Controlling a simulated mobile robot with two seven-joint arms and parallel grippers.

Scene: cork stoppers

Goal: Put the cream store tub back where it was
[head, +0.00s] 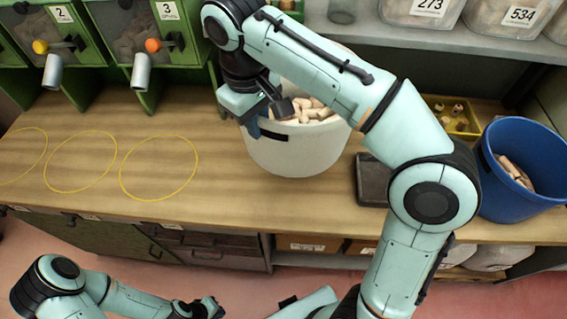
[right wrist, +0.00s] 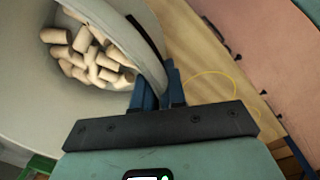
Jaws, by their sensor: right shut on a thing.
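The cream store tub (head: 296,158) is at the middle of the workbench, upright, with many corks (head: 305,110) inside. I cannot tell whether its base touches the bench. My right gripper (head: 256,127) is shut on its rim at the left side. In the right wrist view, the blue fingers (right wrist: 158,88) pinch the wall of the cream store tub (right wrist: 115,22), with the corks inside it. My left gripper (head: 208,308) is low at the bottom of the head view, away from the tub; its jaws are not clear.
Yellow rings (head: 158,168) mark the clear left part of the workbench (head: 215,205). A blue tub (head: 520,195) with corks, a yellow tray (head: 452,122) and a dark flat pad (head: 371,180) stand to the right. Green dispensers (head: 110,45) and a shelf with clear bins (head: 420,12) line the back.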

